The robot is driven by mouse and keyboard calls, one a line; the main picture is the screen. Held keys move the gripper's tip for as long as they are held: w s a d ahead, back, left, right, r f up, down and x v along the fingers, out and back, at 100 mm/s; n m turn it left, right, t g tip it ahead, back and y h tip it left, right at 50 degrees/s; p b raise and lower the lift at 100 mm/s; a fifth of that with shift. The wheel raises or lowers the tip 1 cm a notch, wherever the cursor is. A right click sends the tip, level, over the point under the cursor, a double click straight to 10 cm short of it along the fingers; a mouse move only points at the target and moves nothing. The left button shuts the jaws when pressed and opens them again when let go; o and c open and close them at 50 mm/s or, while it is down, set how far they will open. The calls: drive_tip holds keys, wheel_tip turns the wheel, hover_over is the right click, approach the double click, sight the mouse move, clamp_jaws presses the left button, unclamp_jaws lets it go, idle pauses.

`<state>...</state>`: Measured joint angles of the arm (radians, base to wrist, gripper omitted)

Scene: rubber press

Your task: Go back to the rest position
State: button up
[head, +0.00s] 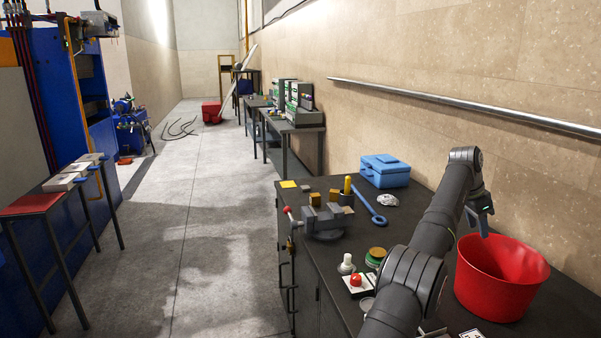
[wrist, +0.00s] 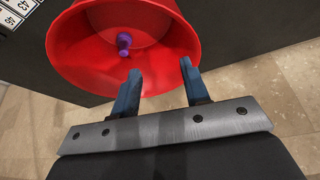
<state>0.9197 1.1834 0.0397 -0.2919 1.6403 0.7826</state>
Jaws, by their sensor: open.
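My gripper (head: 481,226) is above the red bucket (head: 494,296) at the right of the workbench in the head view. In the wrist view my gripper (wrist: 157,90) shows two blue fingers set apart with nothing between them. The red bucket (wrist: 72,58) lies beyond the fingertips there. A small purple piece (wrist: 124,42) rests inside the bucket, apart from the fingers. In the head view the inside bottom of the bucket is hidden.
The dark workbench (head: 334,268) holds a vise (head: 325,222), a blue toolbox (head: 385,171), a blue wrench (head: 368,205) and a red button box (head: 356,283). The wall with a metal rail (head: 460,103) runs along the right. The floor (head: 215,240) to the left is open.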

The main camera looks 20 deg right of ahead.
drive_tip(key=w+a+f+n+t, duration=0.1)
drive_tip(key=w+a+f+n, duration=0.15)
drive_tip(key=w+a, duration=0.55)
drive_tip(key=w+a+f+n+t, duration=0.1)
drive_tip(key=w+a+n, duration=0.25)
drive_tip(key=a, duration=0.85)
drive_tip(key=w+a+f+n+t, duration=0.1)
drive_tip(key=w+a+n, duration=0.1)
drive_tip(key=w+a, duration=0.65)
drive_tip(key=a+f+n+t+y, duration=0.1)
drive_tip(key=a+f, duration=0.3)
drive_tip(key=a, duration=1.1)
drive_tip(key=shift+n, duration=0.9)
drive_tip(key=shift+s, duration=0.1)
